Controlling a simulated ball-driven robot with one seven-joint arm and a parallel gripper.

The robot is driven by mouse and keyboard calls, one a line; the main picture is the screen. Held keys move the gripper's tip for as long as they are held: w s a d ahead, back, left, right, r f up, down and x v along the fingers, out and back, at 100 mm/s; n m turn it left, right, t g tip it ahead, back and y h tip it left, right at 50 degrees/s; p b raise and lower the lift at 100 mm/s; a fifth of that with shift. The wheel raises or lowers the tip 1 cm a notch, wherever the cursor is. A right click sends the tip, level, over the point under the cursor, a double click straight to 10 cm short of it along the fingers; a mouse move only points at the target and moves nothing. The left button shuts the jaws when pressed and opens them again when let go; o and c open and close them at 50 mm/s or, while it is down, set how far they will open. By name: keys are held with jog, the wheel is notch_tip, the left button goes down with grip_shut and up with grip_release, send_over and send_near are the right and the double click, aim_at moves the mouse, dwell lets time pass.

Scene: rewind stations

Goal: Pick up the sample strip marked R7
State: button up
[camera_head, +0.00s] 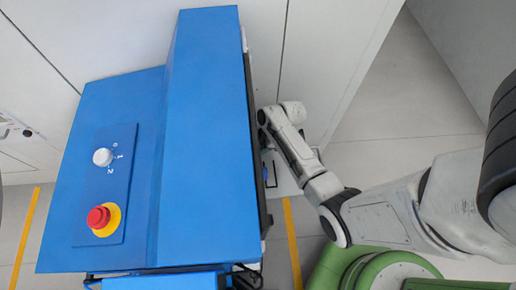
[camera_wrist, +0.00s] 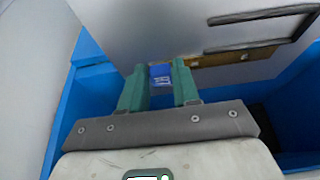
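My gripper (camera_wrist: 160,82) shows in the wrist view with its two green fingers apart. A small blue piece with faint white marking (camera_wrist: 160,75) shows in the gap at the fingertips. Its marking is too small to read, so I cannot tell whether it is the strip R7. It lies close to both fingertips; I see no clear grip on it. In the head view my arm reaches left to the far side of the blue console, and the fingers are hidden there. No strip can be made out in the head view.
A blue console (camera_head: 210,150) with a red emergency button (camera_head: 99,217) and a white rotary knob (camera_head: 103,157) stands beside my arm. In the wrist view a brown ledge (camera_wrist: 225,58) and dark bars (camera_wrist: 265,14) lie just beyond the fingers. Blue walls flank the gripper.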

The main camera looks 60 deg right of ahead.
grip_shut()
jog(key=shift+r, duration=0.15)
